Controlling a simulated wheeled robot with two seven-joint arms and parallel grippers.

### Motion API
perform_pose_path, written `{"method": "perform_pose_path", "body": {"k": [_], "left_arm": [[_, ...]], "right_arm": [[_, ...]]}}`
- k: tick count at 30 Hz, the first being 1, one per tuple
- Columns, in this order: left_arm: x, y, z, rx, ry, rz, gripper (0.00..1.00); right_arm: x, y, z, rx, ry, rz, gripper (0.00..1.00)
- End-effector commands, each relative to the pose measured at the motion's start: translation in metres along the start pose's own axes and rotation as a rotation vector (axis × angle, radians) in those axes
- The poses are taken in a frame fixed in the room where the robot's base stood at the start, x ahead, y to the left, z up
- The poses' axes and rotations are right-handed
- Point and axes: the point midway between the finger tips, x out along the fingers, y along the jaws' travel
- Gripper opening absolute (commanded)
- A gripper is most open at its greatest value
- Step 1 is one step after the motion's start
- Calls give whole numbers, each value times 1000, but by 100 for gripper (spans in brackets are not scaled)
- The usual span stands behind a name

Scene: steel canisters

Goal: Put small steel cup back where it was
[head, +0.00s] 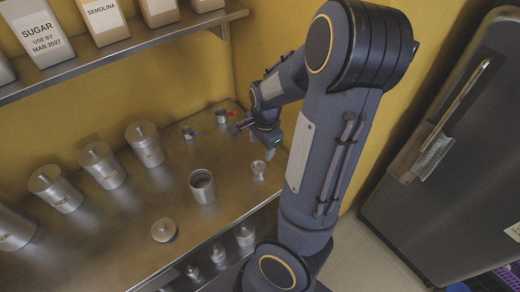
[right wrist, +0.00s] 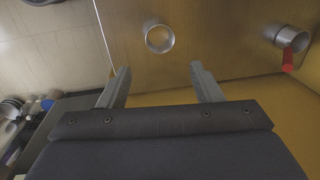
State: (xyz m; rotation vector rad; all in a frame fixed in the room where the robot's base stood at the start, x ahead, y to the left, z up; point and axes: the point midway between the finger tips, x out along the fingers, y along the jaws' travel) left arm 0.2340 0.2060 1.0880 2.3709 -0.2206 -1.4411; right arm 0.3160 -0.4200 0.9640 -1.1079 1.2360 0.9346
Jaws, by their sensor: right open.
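A small steel cup (head: 258,168) stands upright on the steel counter (head: 130,205), near its right end. In the right wrist view the cup (right wrist: 159,39) shows as a round open rim, just beyond the fingertips and apart from them. My right gripper (head: 269,152) is open and empty, close to the cup on its far side in the head view. In the right wrist view its two fingers (right wrist: 160,78) stand wide apart with nothing between them. My left gripper is not in view.
An open steel canister (head: 202,187) and a round lid (head: 163,230) stand on the counter. Several lidded canisters (head: 103,166) line the back. Small cups with red (head: 221,116) and blue (head: 188,133) parts are further off. A shelf (head: 150,42) overhangs; a dark fridge (head: 450,170) is right.

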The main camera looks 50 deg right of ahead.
Motion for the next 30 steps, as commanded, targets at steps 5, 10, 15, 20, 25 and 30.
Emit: {"method": "perform_pose_path", "body": {"k": [5, 10, 15, 20, 25, 30], "left_arm": [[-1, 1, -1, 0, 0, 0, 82], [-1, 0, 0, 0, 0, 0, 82], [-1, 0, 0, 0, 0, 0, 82], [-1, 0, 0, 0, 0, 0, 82], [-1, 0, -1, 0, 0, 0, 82], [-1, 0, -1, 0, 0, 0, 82]], "right_arm": [[-24, 3, 28, -143, -80, -54, 59], [-81, 27, 102, -638, -221, -254, 59], [-128, 74, 159, -1183, -205, -465, 59], [-141, 105, 183, -1499, -131, -559, 59], [-143, 114, 189, -1592, -102, -579, 59], [-143, 113, 188, -1590, -103, -578, 59]]}}
